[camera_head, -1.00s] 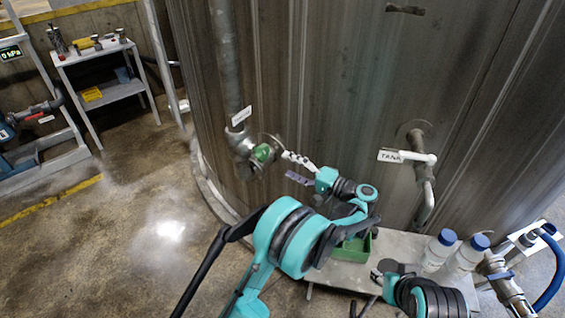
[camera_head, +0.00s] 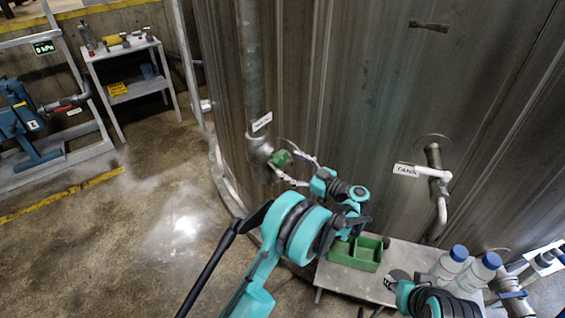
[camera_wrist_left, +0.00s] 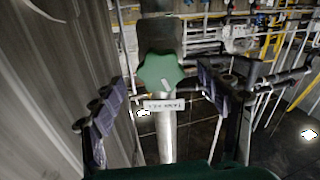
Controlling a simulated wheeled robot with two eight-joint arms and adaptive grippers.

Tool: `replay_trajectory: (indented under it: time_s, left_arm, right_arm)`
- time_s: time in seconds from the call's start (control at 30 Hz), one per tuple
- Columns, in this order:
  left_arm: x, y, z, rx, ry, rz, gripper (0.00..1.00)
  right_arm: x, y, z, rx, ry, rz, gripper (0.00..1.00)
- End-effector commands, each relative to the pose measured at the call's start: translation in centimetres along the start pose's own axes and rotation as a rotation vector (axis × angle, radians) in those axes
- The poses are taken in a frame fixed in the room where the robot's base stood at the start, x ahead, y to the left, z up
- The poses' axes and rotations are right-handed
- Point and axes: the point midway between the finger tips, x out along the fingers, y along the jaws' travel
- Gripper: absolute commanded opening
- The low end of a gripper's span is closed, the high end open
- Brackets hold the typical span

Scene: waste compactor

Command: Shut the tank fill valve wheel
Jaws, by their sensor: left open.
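The tank fill valve wheel (camera_head: 280,157) is a small green knob on a grey valve body at the foot of a vertical pipe, beside the tank wall. My left gripper (camera_head: 286,164) is open, with its fingers spread near the wheel. In the left wrist view the lobed green wheel (camera_wrist_left: 160,72) shows between the two purple-padded fingers of the left gripper (camera_wrist_left: 158,104), with gaps on both sides. A white label sits below the wheel there. My right arm shows at the bottom right of the head view; its fingers cannot be made out clearly.
A low grey table (camera_head: 330,283) beside the tank holds a green tray (camera_head: 355,254) and white bottles with blue caps (camera_head: 450,262). A pipe labelled TANK (camera_head: 437,190) juts from the tank wall.

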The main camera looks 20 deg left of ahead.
Motion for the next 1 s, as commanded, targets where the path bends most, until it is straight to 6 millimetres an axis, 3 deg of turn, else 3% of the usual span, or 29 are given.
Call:
replay_trajectory:
  time_s: [0.23,0.57,0.77,1.0]
  left_arm:
    - [3.2,0.0,0.1,0.001,0.0,0.0,0.76]
    - [3.8,0.0,-0.1,0.002,0.0,0.001,0.76]
    - [3.8,0.0,-0.1,0.002,0.0,0.001,0.28]
    - [3.8,0.0,0.0,0.046,0.0,0.0,0.25]
  right_arm:
    - [0.8,0.0,0.6,0.0,0.0,0.0,0.4]
    - [0.8,0.0,0.6,0.0,0.0,0.0,0.4]
    - [0.8,0.0,0.6,0.0,0.0,0.0,0.4]
    - [0.9,0.0,0.7,0.0,0.0,0.0,0.4]
